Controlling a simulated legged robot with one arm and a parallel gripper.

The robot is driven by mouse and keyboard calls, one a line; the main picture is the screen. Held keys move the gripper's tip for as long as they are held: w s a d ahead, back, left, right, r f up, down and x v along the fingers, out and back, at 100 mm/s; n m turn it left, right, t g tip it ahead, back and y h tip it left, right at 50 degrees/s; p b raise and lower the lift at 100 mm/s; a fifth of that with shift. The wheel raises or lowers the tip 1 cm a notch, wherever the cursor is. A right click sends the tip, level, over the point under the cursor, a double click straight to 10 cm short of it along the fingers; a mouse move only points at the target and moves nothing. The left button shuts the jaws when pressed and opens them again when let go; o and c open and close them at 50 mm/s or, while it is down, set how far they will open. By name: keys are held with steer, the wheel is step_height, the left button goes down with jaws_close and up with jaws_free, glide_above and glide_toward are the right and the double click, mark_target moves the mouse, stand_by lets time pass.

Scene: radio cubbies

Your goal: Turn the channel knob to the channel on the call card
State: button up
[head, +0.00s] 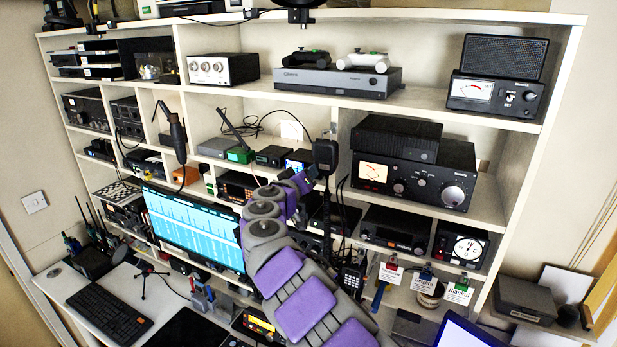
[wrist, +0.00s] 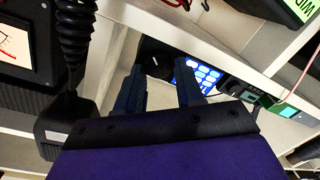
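My gripper (wrist: 160,88) is open, its two dark fingers apart at the lower middle of the wrist view. A round black knob (wrist: 157,66) shows past and between the fingertips, on a dark unit beside a lit blue display (wrist: 197,74). I cannot tell whether the fingers touch it, and its pointer mark is not readable. In the head view a blue-lit unit (head: 299,160) sits on the middle shelf beside my gripper (head: 300,181). Small cards hang from the lower shelf, a white one (head: 391,273) and a green-edged one (head: 458,293); which is the call card is unclear.
A black handheld microphone (head: 325,155) hangs just right of my gripper; its coiled cord (wrist: 75,40) is close on the left in the wrist view. Shelf boards and dividers surround the gripper. A monitor (head: 190,227) stands left of my arm.

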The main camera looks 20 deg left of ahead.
steer(key=o, duration=0.4)
steer(key=shift+a+f, duration=0.15)
steer(key=shift+a, duration=0.05)
steer(key=shift+c, duration=0.2)
steer(key=shift+d, duration=0.1)
steer(key=shift+d+f, duration=0.15)
steer(key=shift+f, duration=0.1)
